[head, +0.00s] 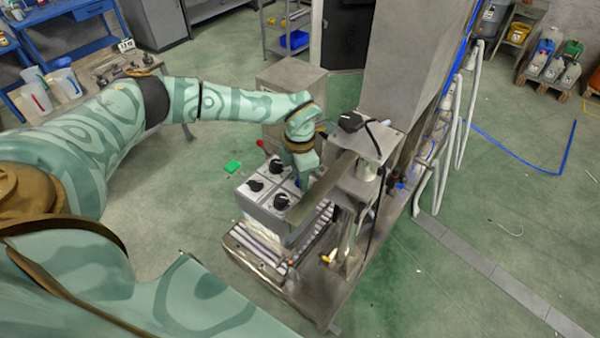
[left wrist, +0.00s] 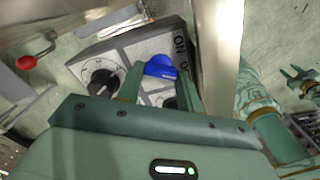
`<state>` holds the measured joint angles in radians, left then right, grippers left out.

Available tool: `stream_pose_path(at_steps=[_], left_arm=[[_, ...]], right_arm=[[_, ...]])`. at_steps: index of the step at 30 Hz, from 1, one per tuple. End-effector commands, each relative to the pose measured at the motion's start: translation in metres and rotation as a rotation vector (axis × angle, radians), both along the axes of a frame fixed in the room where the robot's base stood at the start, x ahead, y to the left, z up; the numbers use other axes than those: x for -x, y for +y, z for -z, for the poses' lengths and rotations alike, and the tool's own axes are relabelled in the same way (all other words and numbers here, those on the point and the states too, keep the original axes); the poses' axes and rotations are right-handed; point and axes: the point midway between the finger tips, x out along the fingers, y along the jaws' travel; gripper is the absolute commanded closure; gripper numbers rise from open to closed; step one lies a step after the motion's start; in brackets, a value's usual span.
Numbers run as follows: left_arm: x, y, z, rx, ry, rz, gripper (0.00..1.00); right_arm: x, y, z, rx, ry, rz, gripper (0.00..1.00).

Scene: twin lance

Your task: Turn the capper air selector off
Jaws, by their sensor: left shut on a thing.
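A grey control box (head: 262,204) with several black knobs stands on a roller conveyor. My left gripper (head: 302,180) reaches down over the box's far right corner and hides the knob under it in the head view. In the left wrist view, a blue selector knob (left wrist: 160,67) sits between the fingertips of my left gripper (left wrist: 158,78), which is shut on it. The letters "ON" show on the panel beside it; a second marking is partly cut off. A black knob with a white pointer (left wrist: 101,77) is next to it.
A steel post and plate (head: 362,140) stand close to the right of my left gripper. A red ball-ended lever (head: 261,144) is behind the box, and it also shows in the left wrist view (left wrist: 27,62). The roller conveyor (head: 262,262) is below the box. Green floor is open to the left.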

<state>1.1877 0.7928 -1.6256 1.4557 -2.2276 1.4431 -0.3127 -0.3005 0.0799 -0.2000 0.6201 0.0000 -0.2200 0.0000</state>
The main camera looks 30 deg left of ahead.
Motion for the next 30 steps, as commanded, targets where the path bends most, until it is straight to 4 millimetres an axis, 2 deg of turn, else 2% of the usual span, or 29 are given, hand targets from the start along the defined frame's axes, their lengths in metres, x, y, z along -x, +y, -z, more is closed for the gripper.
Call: stream_pose_path(at_steps=[11,12,13,23,26,30], left_arm=[[-0.002,0.0,-0.002,0.0,-0.006,0.007,0.86],[-0.002,0.0,-0.002,0.0,-0.006,0.007,0.58],[-0.002,0.0,-0.002,0.0,-0.006,0.007,0.55],[-0.001,0.0,-0.004,0.0,-0.004,0.006,0.55],[-0.002,0.0,-0.015,0.001,-0.005,0.006,0.55],[-0.002,0.0,-0.046,0.001,-0.008,0.005,0.55]], right_arm=[[0.0,0.0,0.0,0.0,0.0,0.0,0.64],[0.0,0.0,0.0,0.0,0.0,0.0,0.64],[0.0,0.0,0.0,0.0,0.0,0.0,0.64],[0.0,0.0,0.0,0.0,0.0,0.0,0.64],[0.0,0.0,0.002,0.0,0.0,0.0,0.64],[0.0,0.0,0.007,0.0,0.0,0.0,0.64]])
